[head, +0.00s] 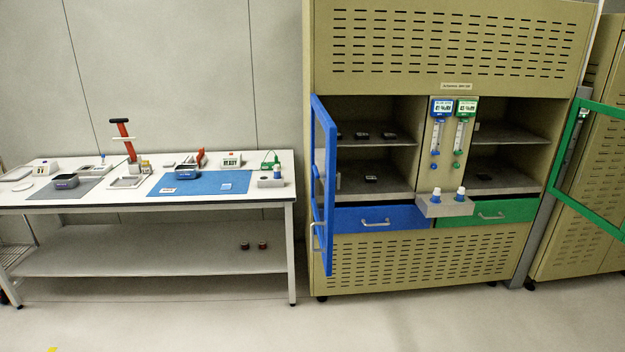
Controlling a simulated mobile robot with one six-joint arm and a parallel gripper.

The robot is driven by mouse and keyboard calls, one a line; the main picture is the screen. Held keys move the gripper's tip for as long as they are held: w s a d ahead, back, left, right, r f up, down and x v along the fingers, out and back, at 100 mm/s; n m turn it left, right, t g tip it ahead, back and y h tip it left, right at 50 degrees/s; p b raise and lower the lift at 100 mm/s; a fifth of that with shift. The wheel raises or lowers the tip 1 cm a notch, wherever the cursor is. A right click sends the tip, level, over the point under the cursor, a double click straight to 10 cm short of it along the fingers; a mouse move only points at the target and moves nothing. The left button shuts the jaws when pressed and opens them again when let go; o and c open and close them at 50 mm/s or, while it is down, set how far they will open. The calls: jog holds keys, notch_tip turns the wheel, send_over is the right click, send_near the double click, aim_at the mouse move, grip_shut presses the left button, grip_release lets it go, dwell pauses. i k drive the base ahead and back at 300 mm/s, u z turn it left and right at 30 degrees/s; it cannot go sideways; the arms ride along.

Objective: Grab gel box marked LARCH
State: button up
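No label reading LARCH can be made out at this distance. Small dark boxes, possibly gel boxes, lie in the cabinet's left compartment: some on the upper shelf, such as one dark box (361,135) and another to its right (389,136), and one on the compartment floor (371,178). Another small dark box (484,177) lies low in the right compartment. I cannot tell which of these, if any, is the LARCH box. My gripper is not in view.
The blue-framed door (325,190) and green-framed door (591,205) stand open, sticking out from the cabinet (420,250). Blue (350,219) and green (515,210) drawers are shut. A cluttered white table (120,203) stands left. The floor in front is clear.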

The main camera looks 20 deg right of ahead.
aim_at(483, 176)
jog(key=z, duration=0.15)
jog(key=i, duration=0.9)
jog(key=u, duration=0.45)
jog(key=k, duration=0.2)
jog(key=z, duration=3.5)
